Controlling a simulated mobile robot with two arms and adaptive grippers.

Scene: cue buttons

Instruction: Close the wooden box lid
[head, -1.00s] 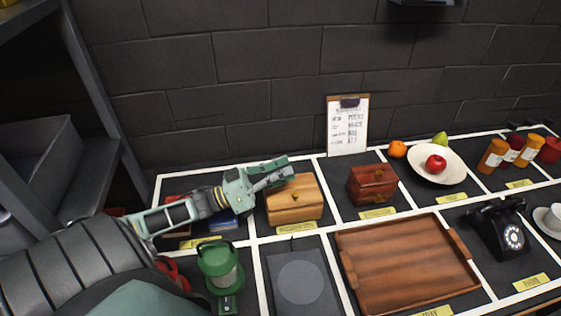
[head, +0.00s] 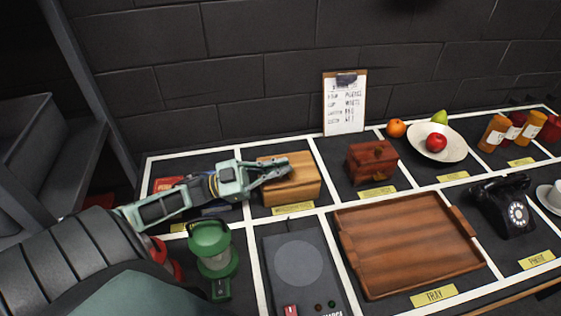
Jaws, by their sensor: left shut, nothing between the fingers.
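A light wooden box (head: 298,193) stands in its marked cell, left of centre at the back of the table. Its lid looks down, lying level on the box. My left gripper (head: 284,168) is shut and empty, with its fingers over the left and middle of the lid. Whether the fingertips touch the lid I cannot tell. The gripper hides part of the box's left side and top. A smaller reddish-brown box (head: 372,163), also with its lid down, stands to the right. My right gripper is not in view.
A green lantern (head: 211,250) stands below my left arm. A dark panel with a round disc (head: 298,263) and a wooden tray (head: 408,246) lie in front. A clipboard (head: 344,103), a fruit bowl (head: 452,145) and a black telephone (head: 502,205) are further right.

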